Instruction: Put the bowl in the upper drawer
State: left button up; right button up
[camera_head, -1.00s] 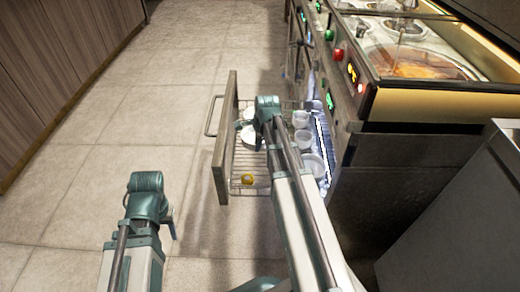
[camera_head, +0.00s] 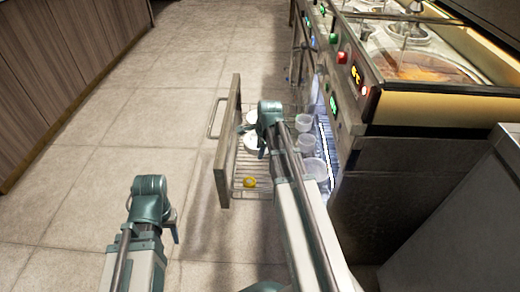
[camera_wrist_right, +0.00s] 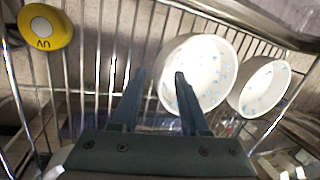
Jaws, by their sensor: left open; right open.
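An open drawer (camera_head: 227,150) with a wire basket stands out from the counter. In the right wrist view, a white bowl (camera_wrist_right: 208,72) with blue flecks lies in the basket, and a second similar bowl (camera_wrist_right: 262,88) is beside it to the right. White dishes (camera_head: 252,142) also show in the basket in the head view, partly hidden by my right arm. My right gripper (camera_wrist_right: 160,75) is open over the basket. One finger overlaps the nearer bowl's edge; I cannot tell whether it touches. My left gripper (camera_head: 172,228) is over the floor, away from the drawer.
A yellow round item (camera_wrist_right: 45,27) lies in the basket, also visible in the head view (camera_head: 249,182). Several translucent cups (camera_head: 306,143) stand at the basket's counter side. The counter (camera_head: 400,150) borders the right. The floor to the left is clear.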

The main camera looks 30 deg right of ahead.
pick_arm(q)
notch_tip(320, 180, up, 12)
jog(key=p, duration=1.1)
jog(key=shift+p, duration=0.3)
pick_arm(e)
jog(key=v, duration=1.2)
pick_arm(q)
jog(key=shift+a+f, duration=0.1)
jog(key=shift+f, duration=0.05)
